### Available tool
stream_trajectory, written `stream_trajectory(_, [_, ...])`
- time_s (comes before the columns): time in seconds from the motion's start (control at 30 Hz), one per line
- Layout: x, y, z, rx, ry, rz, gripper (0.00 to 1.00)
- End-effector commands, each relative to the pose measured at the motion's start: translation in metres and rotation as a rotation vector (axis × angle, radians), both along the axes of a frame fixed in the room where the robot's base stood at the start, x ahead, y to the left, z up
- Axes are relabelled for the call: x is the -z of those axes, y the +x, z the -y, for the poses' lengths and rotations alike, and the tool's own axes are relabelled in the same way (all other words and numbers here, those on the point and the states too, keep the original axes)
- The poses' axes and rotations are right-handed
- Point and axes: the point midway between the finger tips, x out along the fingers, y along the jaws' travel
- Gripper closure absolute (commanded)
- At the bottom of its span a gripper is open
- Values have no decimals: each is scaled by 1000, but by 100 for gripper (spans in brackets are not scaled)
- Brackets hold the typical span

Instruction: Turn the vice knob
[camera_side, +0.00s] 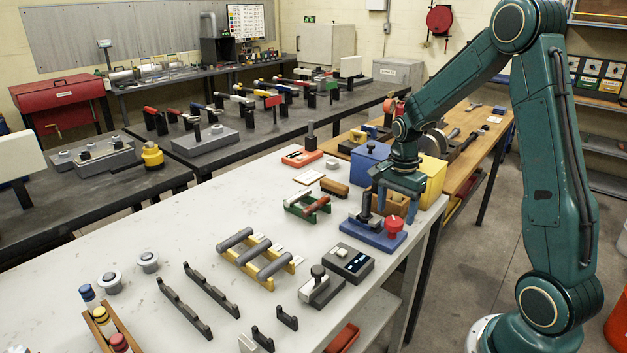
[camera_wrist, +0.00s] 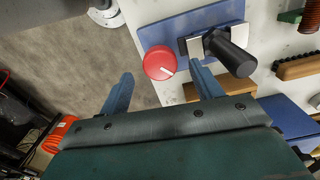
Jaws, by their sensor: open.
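The vice knob is a round red knob (camera_side: 393,226) with a white pointer mark, at the right end of the vice's blue base (camera_side: 362,238). The knob also shows face-on in the wrist view (camera_wrist: 159,62), its mark pointing to the lower right.
A blue box (camera_side: 368,158) and a yellow box (camera_side: 432,180) stand close behind my gripper. A brown brush (camera_side: 335,187) and a green rack (camera_side: 306,206) lie left of the vice. A dark device with a display (camera_side: 349,262) lies in front. The bench edge is just to the right.

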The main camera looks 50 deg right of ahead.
Motion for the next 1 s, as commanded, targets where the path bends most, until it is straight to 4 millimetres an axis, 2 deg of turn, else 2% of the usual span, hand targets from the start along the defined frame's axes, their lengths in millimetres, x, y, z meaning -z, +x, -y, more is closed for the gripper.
stream_trajectory(0.1, [14,-1,0,0,2,-4,35])
stream_trajectory(0.23, [22,0,0,0,1,-2,35])
stream_trajectory(0.6, [26,0,0,0,0,0,35])
stream_trajectory(0.63, [26,0,0,0,0,0,37])
stream_trajectory(0.83, [26,0,0,0,0,0,77])
stream_trajectory(0.87, [26,0,0,0,0,0,80])
stream_trajectory(1.0, [26,0,0,-2,0,0,80])
